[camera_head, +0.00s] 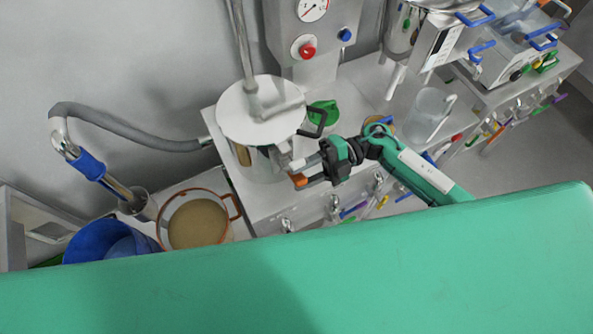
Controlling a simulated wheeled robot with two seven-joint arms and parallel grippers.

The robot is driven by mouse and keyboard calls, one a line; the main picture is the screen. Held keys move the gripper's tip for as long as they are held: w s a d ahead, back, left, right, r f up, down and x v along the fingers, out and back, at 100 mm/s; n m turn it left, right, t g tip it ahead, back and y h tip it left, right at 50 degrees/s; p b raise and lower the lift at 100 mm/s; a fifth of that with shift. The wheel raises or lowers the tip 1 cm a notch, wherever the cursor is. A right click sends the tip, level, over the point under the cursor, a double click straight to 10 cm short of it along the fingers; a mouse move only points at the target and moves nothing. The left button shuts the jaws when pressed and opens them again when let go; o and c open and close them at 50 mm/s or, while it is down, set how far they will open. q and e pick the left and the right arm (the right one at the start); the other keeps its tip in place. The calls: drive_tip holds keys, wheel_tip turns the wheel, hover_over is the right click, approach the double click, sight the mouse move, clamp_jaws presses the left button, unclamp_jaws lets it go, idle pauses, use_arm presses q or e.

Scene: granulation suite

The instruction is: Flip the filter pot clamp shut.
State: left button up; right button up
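The filter pot seems to be the vessel under a round white lid (232,112), with a metal pipe rising from the lid. Its clear body (262,168) shows only partly below the lid. A black loop-shaped handle (314,124) sticks out at the lid's right edge; it may be the clamp, but I cannot tell whether it is flipped open or shut. My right gripper (299,171) is just below this handle, beside the pot's right side. Its fingers look apart, with an orange piece at the lower one; contact with the pot is unclear. My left gripper is out of view.
A green object (325,112) sits behind the handle. A gauge panel (313,30) stands at the back. A clear jug (428,112) is to the right. A grey hose (125,130), a pot of tan material (198,222) and a blue bucket (97,240) are left.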

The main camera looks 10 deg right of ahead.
drive_tip(key=shift+x, duration=1)
clamp_jaws()
drive_tip(key=shift+f, duration=0.1)
